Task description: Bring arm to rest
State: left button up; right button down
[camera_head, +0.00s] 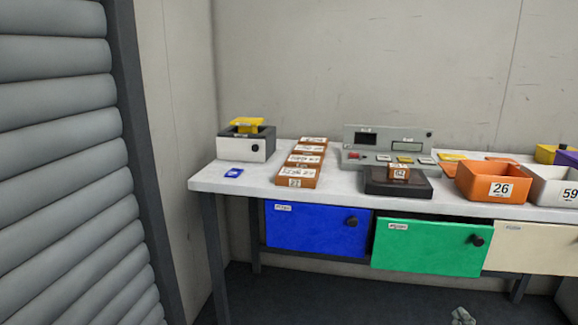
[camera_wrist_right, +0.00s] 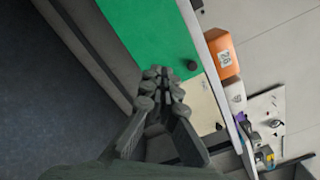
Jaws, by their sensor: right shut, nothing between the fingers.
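My right gripper (camera_head: 463,316) shows only as a small grey tip at the bottom edge of the head view, low in front of the table and below the drawers. In the right wrist view my right gripper (camera_wrist_right: 161,90) has its fingers together with nothing between them. The green drawer front (camera_wrist_right: 150,40) and the table edge lie beyond it there, apart from the fingers. My left gripper is in neither view.
The white table (camera_head: 215,178) holds an orange bin (camera_head: 490,184), a white bin (camera_head: 555,187), a scanner console (camera_head: 385,145) and a row of orange boxes (camera_head: 302,162). Blue (camera_head: 315,232) and green (camera_head: 425,245) drawers hang below. Dark floor (camera_wrist_right: 45,100) is clear.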

jog(key=w+d+r+n+t+y, duration=0.1)
jog(key=w+d+r+n+y, duration=0.25)
jog(key=d+r+n, duration=0.4)
jog(key=s+a+f+n+g, duration=0.2)
jog(key=s+f+n+g, duration=0.15)
jog(key=f+n, duration=0.35)
jog(key=s+a+f+n+g, duration=0.15)
jog(key=f+n+g, duration=0.3)
jog(key=f, duration=0.45)
jog(key=s+d+f+n+g+h, duration=0.3)
jog(key=s+f+n+g+h, duration=0.3)
jog(key=s+f+n, duration=0.95)
jog(key=s+a+f+m+g+y, duration=0.1)
jog(key=s+a+m+y, duration=0.1)
jog(key=a, duration=0.6)
jog(key=s+a+f+m+y, duration=0.2)
jog(key=a+y, duration=0.1)
jog(key=a, duration=0.5)
jog(key=shift+a+g, duration=0.4)
jog(key=shift+s+f, duration=0.1)
jog(key=shift+f, duration=0.05)
